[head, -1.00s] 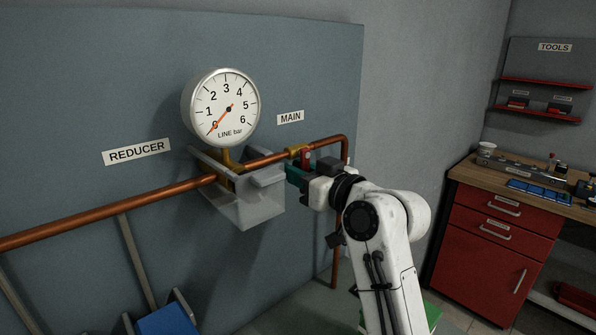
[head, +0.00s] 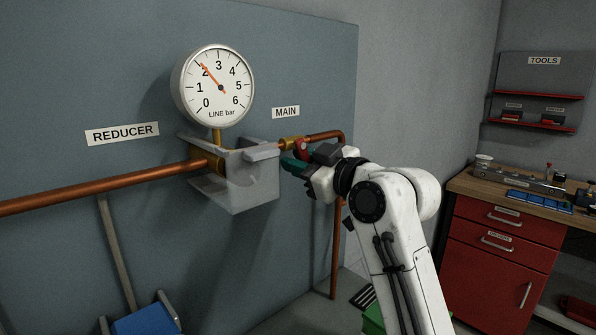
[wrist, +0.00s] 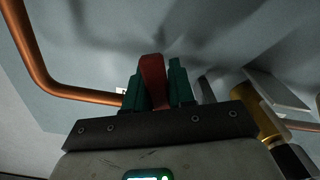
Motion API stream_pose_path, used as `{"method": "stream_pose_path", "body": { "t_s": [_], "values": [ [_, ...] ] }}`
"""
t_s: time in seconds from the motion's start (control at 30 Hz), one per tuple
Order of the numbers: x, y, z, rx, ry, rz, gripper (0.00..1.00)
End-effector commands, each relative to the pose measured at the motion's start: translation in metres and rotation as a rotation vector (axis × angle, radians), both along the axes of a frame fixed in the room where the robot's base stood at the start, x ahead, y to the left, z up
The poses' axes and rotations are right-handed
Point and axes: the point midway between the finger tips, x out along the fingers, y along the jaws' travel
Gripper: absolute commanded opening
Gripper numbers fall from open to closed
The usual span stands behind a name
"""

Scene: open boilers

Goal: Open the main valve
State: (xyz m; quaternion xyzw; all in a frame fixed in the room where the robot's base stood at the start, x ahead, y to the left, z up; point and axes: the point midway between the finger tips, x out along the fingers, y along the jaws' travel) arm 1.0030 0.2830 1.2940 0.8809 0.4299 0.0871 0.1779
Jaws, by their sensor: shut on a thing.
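The main valve has a red lever (wrist: 153,80) on the brass valve body (wrist: 262,112) in the copper pipe, below the MAIN label (head: 286,112). My gripper (head: 296,161) is at the lever; in the wrist view the green fingers (wrist: 158,85) are shut on the red lever, one on each side of it. In the head view the fingers and wrist hide most of the lever. The LINE bar gauge (head: 219,86) above has its orange needle near 2.
A grey open-topped box (head: 245,185) surrounds the reducer just left of my gripper. The copper pipe (head: 100,189) runs along the wall panel. A red drawer bench (head: 500,245) stands at the right, and a green object (head: 373,320) is low beside my arm.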

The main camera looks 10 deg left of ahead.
Motion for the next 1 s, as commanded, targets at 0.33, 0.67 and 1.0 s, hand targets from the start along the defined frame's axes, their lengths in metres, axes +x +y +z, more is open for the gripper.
{"method": "stream_pose_path", "body": {
  "t_s": [0.33, 0.67, 1.0],
  "values": [
    [0.000, 0.000, 0.000, 0.000, 0.002, 0.001, 0.35],
    [0.000, 0.000, 0.000, 0.001, 0.002, 0.000, 0.45],
    [-0.026, -0.036, -0.002, 0.002, 0.000, -0.002, 0.45]
  ]
}}
